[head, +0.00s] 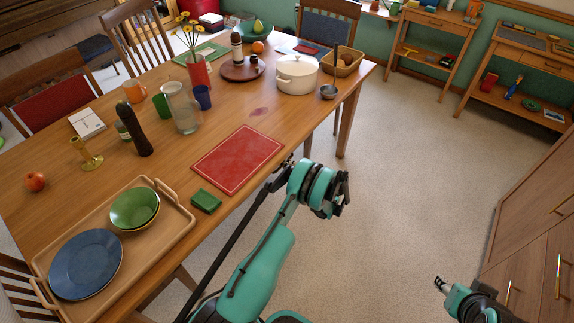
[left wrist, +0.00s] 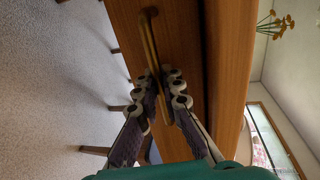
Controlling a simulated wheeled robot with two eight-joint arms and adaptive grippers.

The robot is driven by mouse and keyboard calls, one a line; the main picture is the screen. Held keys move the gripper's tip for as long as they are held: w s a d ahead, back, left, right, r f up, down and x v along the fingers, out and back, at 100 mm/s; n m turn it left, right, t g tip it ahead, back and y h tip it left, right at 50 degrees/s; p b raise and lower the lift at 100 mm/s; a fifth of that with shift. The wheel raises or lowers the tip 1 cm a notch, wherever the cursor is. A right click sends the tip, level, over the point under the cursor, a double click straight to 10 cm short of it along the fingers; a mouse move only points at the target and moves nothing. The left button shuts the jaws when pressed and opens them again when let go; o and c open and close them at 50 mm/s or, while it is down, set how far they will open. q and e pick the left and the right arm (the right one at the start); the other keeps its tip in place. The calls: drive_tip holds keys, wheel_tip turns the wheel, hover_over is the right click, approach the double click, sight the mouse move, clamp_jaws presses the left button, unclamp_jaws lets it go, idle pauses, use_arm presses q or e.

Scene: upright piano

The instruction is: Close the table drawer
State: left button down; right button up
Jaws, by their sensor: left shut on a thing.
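The table drawer's wooden front (left wrist: 182,35) fills the middle of the left wrist view, beside the table top's edge (left wrist: 230,60). A long brass handle (left wrist: 149,40) is mounted on it. My left gripper (left wrist: 160,77) is shut on this handle, with a finger on each side. In the head view my left gripper (head: 284,168) is at the long near edge of the table (head: 300,128); the drawer and handle are hidden there. I cannot tell how far the drawer stands out. My right gripper (head: 440,283) is at the lower right, away from the table; its jaws are too small to read.
A red board (head: 238,158), a green box (head: 206,201) and a wooden tray (head: 178,224) lie near the table's near edge. Wooden cabinets (head: 530,220) stand at the right. The carpet (head: 400,180) between table and cabinets is clear.

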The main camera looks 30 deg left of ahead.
use_arm(q)
drive_tip(key=c, duration=1.9)
unclamp_jaws()
drive_tip(key=shift+a, duration=0.3)
drive_tip(key=shift+d, duration=0.15)
drive_tip(key=v, duration=1.2)
drive_tip(key=shift+w, duration=0.1)
